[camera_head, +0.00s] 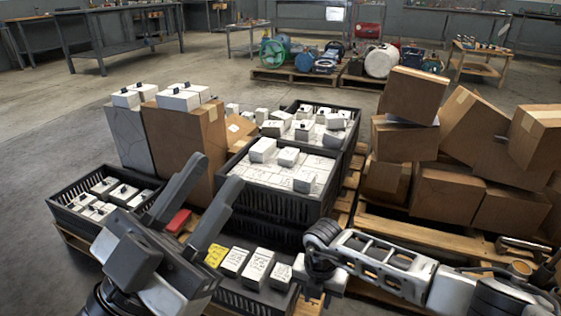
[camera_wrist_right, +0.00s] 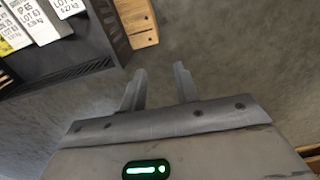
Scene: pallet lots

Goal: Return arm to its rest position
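My left gripper (camera_head: 217,172) is in the lower left of the head view, its two dark fingers spread apart with nothing between them, above the front crates.
Black crates (camera_head: 270,206) of white boxes fill the middle. A yellow box (camera_head: 215,256) and red box (camera_head: 178,221) lie near my left gripper. Brown cartons (camera_head: 450,190) are piled on a pallet (camera_head: 425,230) at right. Free floor (camera_head: 50,120) lies at left.

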